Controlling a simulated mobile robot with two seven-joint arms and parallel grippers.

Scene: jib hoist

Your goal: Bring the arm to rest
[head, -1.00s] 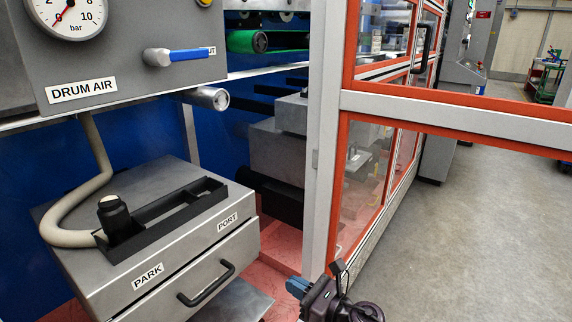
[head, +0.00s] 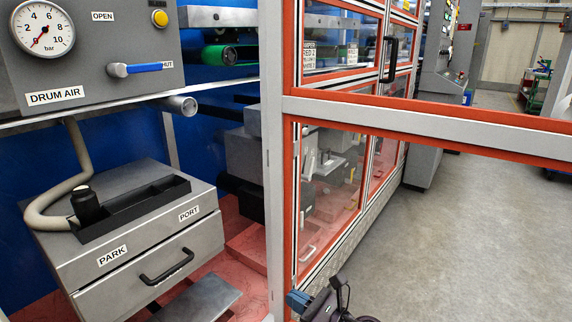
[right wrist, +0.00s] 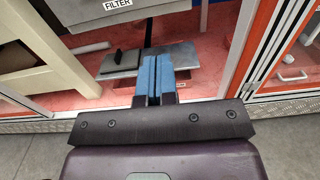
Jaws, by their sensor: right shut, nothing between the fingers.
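My right gripper (head: 298,300) shows at the bottom of the head view, low in front of the orange-and-grey frame post. In the right wrist view its two blue fingers (right wrist: 153,80) are together with nothing between them. They point toward the machine's red floor and a grey plate, and I see no contact. My left gripper is in neither view.
A grey cabinet (head: 150,240) with a drawer handle stands at left, its black holder (head: 135,208) and hose (head: 45,205) on top. A gauge panel (head: 95,85) hangs above. An orange-edged guard door (head: 335,180) stands ahead; open floor (head: 470,220) lies right.

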